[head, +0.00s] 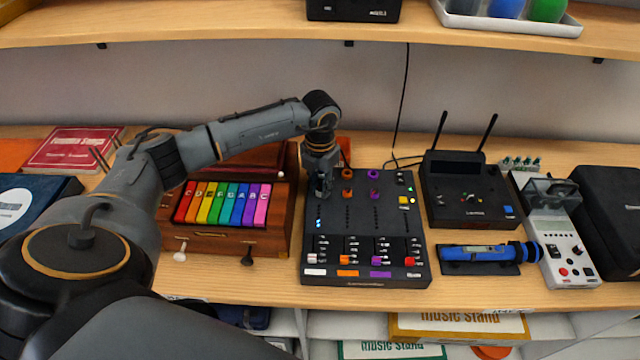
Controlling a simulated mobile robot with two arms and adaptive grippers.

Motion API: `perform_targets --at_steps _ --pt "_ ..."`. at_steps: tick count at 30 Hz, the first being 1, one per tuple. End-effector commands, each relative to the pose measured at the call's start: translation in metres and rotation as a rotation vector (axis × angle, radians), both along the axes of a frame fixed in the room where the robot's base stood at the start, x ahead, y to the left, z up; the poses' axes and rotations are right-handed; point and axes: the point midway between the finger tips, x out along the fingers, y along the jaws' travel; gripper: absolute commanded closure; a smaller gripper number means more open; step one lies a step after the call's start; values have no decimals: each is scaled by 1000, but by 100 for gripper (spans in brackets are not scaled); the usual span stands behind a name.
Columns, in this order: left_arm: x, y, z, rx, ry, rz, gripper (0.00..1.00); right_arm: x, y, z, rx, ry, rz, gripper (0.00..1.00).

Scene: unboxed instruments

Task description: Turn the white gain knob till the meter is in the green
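The black mixer (335,223) lies on the wooden bench with columns of coloured knobs and sliders. My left gripper (322,187) points down over its upper left corner, at the top of the leftmost column. The gripper covers that spot, so the white gain knob is hidden and I cannot tell whether the fingers touch it. The fingers are too small and dark to show if they are open or shut. Just below them, a small meter (319,223) shows a few blue lights; I see no green there. My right gripper is out of view.
Orange knobs (347,173) and purple knobs (374,174) stand close right of the gripper. A wooden box with rainbow keys (228,204) is close on the left. A black receiver with two antennas (465,195) and a blue cylindrical device (483,252) lie to the right.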

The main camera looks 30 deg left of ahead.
Motion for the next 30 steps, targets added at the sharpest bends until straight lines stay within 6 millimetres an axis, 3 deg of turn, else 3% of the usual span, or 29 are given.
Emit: perform_targets --at_steps 1,2,14,30 --pt "0 0 0 0 0 0 94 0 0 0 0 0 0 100" --pt "0 0 0 0 0 0 100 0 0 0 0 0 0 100" --pt "1 0 -1 0 -2 -46 100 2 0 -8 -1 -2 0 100" --pt "1 0 -4 1 -4 -448 100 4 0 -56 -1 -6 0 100"
